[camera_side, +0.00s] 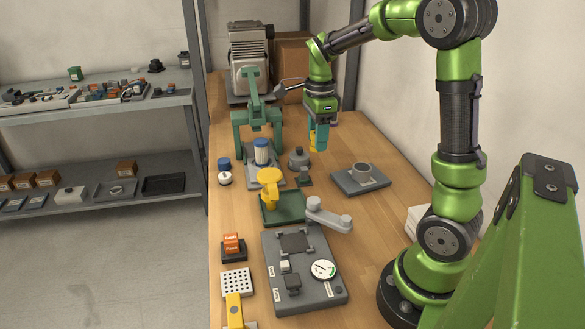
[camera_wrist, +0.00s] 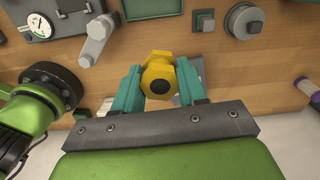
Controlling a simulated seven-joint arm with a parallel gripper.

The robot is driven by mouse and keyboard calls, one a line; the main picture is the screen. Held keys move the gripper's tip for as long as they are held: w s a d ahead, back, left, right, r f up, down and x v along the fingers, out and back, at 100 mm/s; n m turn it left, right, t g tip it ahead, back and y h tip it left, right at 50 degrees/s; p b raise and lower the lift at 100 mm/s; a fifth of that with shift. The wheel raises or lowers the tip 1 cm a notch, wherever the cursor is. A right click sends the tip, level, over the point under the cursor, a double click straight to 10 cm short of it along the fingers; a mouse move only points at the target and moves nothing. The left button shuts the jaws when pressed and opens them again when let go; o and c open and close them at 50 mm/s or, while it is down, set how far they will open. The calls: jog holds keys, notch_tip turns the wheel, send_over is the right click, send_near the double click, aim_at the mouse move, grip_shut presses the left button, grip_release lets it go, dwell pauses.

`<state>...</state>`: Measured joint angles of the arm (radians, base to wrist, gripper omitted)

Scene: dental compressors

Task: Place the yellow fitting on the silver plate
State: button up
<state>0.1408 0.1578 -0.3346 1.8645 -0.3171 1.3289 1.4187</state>
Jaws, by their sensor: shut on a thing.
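The yellow fitting (camera_wrist: 158,72) has a hex-shaped body with a dark round hole and sits between the two teal fingers of my gripper (camera_wrist: 160,88) in the wrist view. In the side view my gripper (camera_side: 319,137) hangs above the table with a little of the yellow fitting (camera_side: 312,140) showing at its fingers. A flat grey plate (camera_side: 377,183), the likeliest silver plate, lies on the table below and right of my gripper, with a grey round piece on it. In the wrist view the fitting and fingers hide most of what lies beneath.
A dark green tray (camera_side: 283,217) with a yellow part (camera_side: 270,185), a grey lever arm (camera_side: 328,214) and a gauge panel (camera_side: 325,294) stand nearer the camera. A grey round knob (camera_side: 299,158), a blue-capped cylinder (camera_side: 261,151) and a green frame (camera_side: 256,116) are left of my gripper.

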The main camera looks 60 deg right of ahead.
jog(key=w+a+n, duration=0.3)
jog(key=a+n, duration=0.2)
jog(key=a, duration=0.5)
jog(key=n, duration=1)
send_over(236, 281)
jog(key=shift+f, duration=2.9)
notch_tip(236, 281, down, 9)
jog(key=shift+f, duration=0.2)
jog(key=shift+f, duration=0.2)
jog(key=o, duration=1.2)
jog(key=shift+o, duration=0.2)
jog(key=shift+r, duration=0.15)
